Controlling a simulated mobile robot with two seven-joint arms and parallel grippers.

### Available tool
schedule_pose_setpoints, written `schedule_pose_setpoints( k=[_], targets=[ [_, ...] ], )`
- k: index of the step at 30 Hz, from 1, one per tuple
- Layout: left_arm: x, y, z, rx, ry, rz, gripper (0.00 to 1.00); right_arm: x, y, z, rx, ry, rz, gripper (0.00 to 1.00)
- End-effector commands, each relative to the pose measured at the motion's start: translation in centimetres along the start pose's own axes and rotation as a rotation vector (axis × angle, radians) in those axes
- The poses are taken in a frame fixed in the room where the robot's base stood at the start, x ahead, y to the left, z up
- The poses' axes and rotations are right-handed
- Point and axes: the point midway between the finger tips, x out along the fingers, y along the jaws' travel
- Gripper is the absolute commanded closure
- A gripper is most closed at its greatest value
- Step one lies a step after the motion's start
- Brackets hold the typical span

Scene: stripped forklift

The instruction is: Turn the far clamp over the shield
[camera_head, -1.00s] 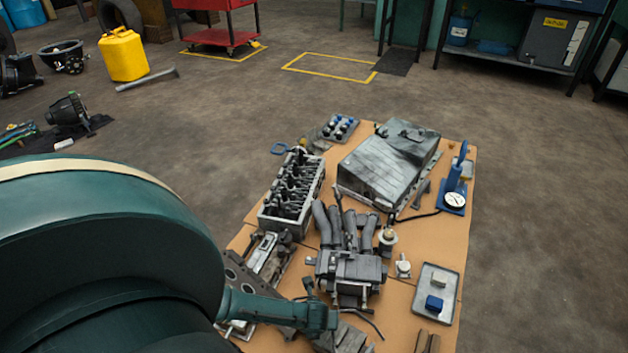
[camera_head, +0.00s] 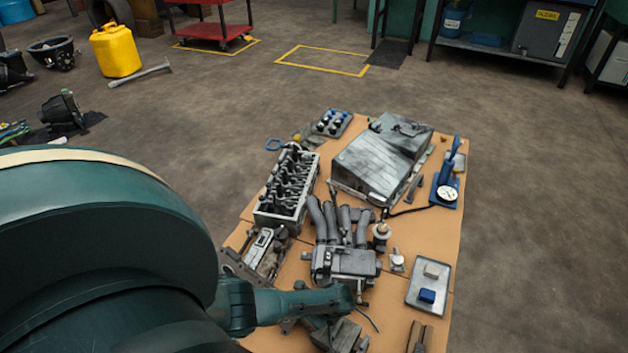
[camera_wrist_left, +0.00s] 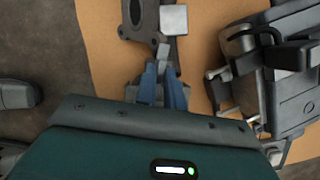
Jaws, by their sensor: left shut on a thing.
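My left gripper (camera_wrist_left: 163,82) has its blue fingers shut on a small grey metal piece (camera_wrist_left: 163,52), which may be the clamp; a pale square block (camera_wrist_left: 173,19) lies just beyond it. In the head view my left arm crosses the near end of the board, and its fingers are hidden. A grey manifold (camera_head: 342,262) with curved pipes (camera_head: 335,218) stands just beyond the arm. It also shows right of the gripper in the wrist view (camera_wrist_left: 292,95). I cannot tell which part is the shield. My right gripper is out of view.
A cylinder head (camera_head: 287,187), a large grey cover (camera_head: 378,163) and a blue hand pump with gauge (camera_head: 447,185) lie on the tan board (camera_head: 420,240). A tray (camera_head: 429,281) with small blocks is at right.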

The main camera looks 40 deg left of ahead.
Motion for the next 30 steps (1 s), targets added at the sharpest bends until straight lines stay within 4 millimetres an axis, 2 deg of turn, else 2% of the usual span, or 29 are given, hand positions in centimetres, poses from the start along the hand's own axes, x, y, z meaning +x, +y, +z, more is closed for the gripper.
schedule_pose_setpoints(
  k=[12,27,28,30],
  targets=[
    [0.06,-0.14,0.07,-0.150,-0.001,0.063,1.00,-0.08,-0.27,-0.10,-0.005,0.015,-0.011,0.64],
    [0.08,-0.14,0.15,-0.165,-0.002,0.069,1.00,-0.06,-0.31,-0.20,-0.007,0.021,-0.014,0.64],
    [0.08,-0.14,0.15,-0.165,-0.002,0.069,0.88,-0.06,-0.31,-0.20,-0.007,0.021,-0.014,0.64],
    [0.08,-0.14,0.15,-0.164,-0.002,0.069,0.83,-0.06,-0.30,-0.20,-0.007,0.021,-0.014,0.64]
  ],
)
